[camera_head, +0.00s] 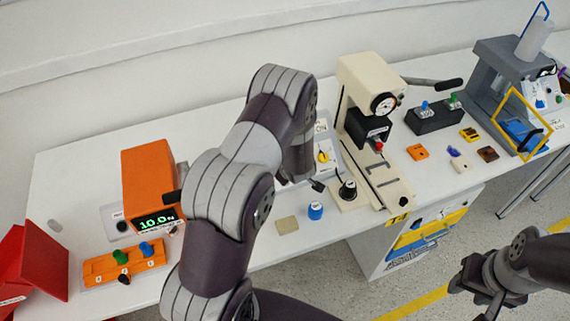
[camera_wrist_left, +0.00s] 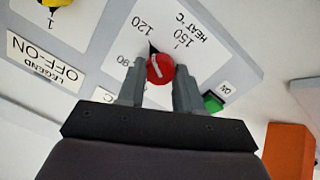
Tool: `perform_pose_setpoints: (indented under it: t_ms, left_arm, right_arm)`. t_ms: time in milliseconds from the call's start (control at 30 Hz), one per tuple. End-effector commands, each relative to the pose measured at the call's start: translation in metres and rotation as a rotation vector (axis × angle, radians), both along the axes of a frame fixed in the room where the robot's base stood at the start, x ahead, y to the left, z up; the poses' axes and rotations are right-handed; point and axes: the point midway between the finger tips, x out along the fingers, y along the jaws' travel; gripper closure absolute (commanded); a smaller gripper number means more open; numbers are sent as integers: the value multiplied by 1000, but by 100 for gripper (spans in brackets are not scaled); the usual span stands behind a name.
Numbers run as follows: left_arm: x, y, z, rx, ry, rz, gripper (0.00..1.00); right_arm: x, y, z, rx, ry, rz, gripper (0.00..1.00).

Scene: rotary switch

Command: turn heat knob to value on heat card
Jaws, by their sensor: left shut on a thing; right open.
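The red heat knob (camera_wrist_left: 160,68) shows in the left wrist view, with a white line on its face. A black pointer tip at its edge is near the 120 mark on the white dial (camera_wrist_left: 205,55), which also carries 90, 150 and "HEAT °C". My left gripper (camera_wrist_left: 160,80) is shut on the red knob, one finger on each side. In the head view my left arm hides this gripper, the knob and much of the switch panel (camera_head: 327,148). My right gripper (camera_head: 478,285) is open and empty at the lower right, over the floor. I cannot make out a heat card.
A yellow knob (camera_head: 322,156) and a green button (camera_wrist_left: 212,103) are on the panel. An orange display box (camera_head: 147,170) reads about 10.0. A cream press (camera_head: 370,75) stands right of the panel. A blue knob (camera_head: 315,211) stands near the table's front edge.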

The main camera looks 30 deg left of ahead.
Motion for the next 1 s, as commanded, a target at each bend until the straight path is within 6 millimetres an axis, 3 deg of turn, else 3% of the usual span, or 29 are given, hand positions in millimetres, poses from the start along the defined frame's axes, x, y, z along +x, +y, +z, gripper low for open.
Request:
perform_pose_setpoints:
  t_ms: [400, 433, 500, 833, 1000]
  left_arm:
    - [0, -1, -1, 1, 5, -6, 95]
    - [0, -1, -1, 1, 5, -6, 58]
    - [0, -1, -1, 2, 4, -6, 40]
    - [-1, -2, 2, 2, 4, -4, 40]
    - [-13, -13, 23, 2, 2, -7, 40]
  right_arm:
    - [0, 0, 0, 0, 0, 0, 57]
    - [0, 0, 0, 0, 0, 0, 57]
    - [0, 0, 0, 0, 0, 0, 57]
    - [0, 0, 0, 0, 0, 0, 57]
    - [0, 0, -1, 0, 0, 0, 57]
